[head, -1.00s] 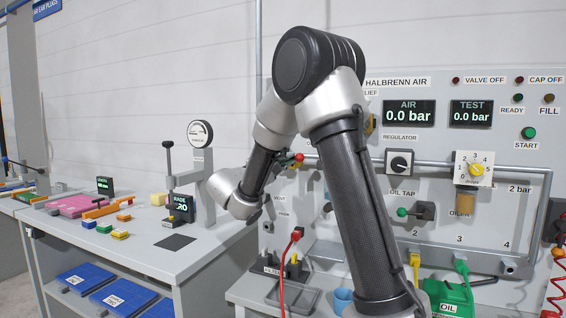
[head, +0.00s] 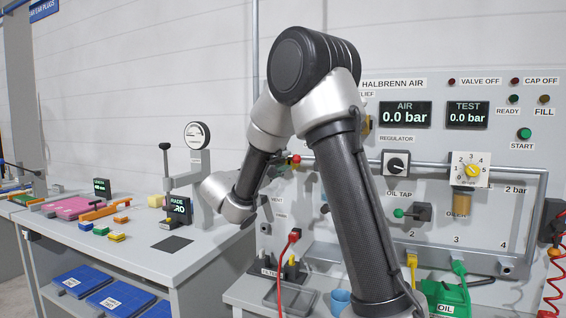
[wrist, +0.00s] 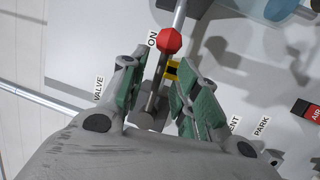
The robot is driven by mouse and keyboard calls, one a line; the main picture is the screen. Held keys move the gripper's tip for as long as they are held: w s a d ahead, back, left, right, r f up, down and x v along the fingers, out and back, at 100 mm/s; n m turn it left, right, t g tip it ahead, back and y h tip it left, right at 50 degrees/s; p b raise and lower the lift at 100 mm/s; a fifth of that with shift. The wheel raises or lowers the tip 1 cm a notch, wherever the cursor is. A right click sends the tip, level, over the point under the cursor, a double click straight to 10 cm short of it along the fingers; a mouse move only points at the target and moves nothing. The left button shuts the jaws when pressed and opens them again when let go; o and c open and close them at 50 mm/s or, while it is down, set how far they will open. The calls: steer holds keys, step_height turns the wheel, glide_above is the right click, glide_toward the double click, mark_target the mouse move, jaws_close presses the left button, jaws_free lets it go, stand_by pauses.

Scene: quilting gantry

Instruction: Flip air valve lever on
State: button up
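The air valve lever (wrist: 156,82) has a red knob (wrist: 170,41) at its end and shows in the wrist view, the knob beside the "ON" label. The same knob is small in the head view (head: 295,159), on the panel's left part. My gripper (wrist: 158,76) is open, with its green-padded fingers on either side of the lever's shaft. The knob lies just beyond the fingertips. A gap shows between the fingers; I cannot tell if either touches the lever.
The "AIR" display (head: 405,115) reads 0.0 bar. A yellow piece (wrist: 173,69) sits close behind the lever. A red hose plug (head: 295,235) stands below. A gauge stand (head: 199,165) is at left.

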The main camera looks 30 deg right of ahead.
steer(key=v, duration=1)
steer(key=shift+a, duration=0.3)
steer(key=shift+s, duration=0.1)
